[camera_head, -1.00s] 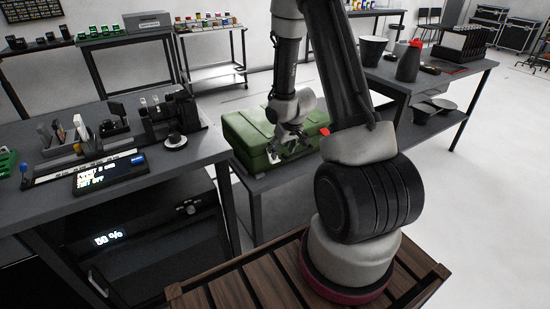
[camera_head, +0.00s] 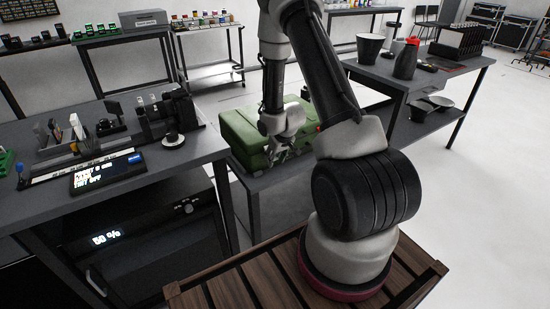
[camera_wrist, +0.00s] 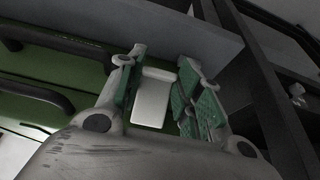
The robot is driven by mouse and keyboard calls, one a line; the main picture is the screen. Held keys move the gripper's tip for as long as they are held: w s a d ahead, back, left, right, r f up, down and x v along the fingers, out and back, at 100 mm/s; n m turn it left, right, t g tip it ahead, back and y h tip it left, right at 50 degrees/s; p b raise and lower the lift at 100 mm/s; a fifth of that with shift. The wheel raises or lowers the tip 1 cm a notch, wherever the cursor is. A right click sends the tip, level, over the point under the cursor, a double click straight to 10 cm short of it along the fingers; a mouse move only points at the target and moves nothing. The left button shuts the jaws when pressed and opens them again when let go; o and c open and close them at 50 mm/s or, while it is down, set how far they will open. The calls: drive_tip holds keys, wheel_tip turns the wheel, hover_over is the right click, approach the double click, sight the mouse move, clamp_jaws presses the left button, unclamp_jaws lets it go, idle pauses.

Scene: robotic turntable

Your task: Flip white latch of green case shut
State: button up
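The green case (camera_head: 240,130) sits on a low grey table between the two workbenches. In the wrist view its green side (camera_wrist: 60,100) fills the left, with dark handles or ribs. The white latch (camera_wrist: 152,98) is a pale flat tab, seen between my fingers. My gripper (camera_wrist: 163,62) is open, its green-padded fingers apart on either side of the latch; I cannot tell whether they touch it. In the head view my gripper (camera_head: 278,155) is at the near side of the case, and the latch is hidden there.
A dark bench with a display panel (camera_head: 108,172) stands at the left. A second bench at the right holds cups and a dark bottle with a red cap (camera_head: 407,58). The low table's grey edge (camera_wrist: 205,35) lies close past my fingertips.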

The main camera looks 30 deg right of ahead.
drive_tip(key=shift+c, duration=1.3)
drive_tip(key=shift+f+t, duration=0.4)
drive_tip(key=shift+t, duration=0.2)
drive_tip(key=t, duration=0.1)
drive_tip(key=w+f+t, duration=0.1)
drive_tip(key=shift+t, duration=0.3)
drive_tip(key=shift+w+f+t, duration=0.2)
drive_tip(key=shift+w+t, duration=0.1)
drive_tip(key=shift+t, duration=0.6)
drive_tip(key=o, duration=1)
